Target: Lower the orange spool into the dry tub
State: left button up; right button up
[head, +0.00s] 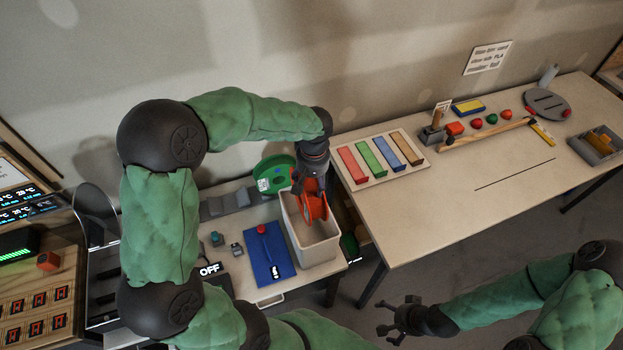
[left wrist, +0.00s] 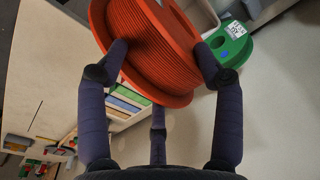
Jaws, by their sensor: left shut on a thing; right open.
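My left gripper (head: 309,184) is shut on the orange spool (head: 316,206). In the left wrist view the spool (left wrist: 155,45) fills the top centre, between the gripper's fingers. In the head view the spool is at the mouth of a pale open tub (head: 318,252), overlapping its far part. I cannot tell how deep it sits or whether it touches the walls. The tub's inside is partly hidden by the spool and gripper. My right gripper (head: 394,318) is open and empty, low at the bottom of the head view, away from the tub.
A green spool (head: 274,174) stands behind the tub, to its left. A blue mat (head: 264,253) with a red-topped item lies left of the tub. To the right, a long table (head: 430,215) holds a board with several coloured bars.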

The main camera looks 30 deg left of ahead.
pick_arm(q)
notch_tip(320, 180, down, 21)
jog(key=b, duration=1.7)
jog(key=shift+b, duration=0.3)
dwell(1.1)
jog(key=o, duration=1.2)
jog(key=shift+f, duration=0.1)
jog(key=r, duration=1.2)
jog(key=shift+s+d, duration=0.25)
jog(key=shift+d, duration=0.1)
jog(key=shift+r+p, duration=3.1)
jog(key=shift+r, duration=0.95)
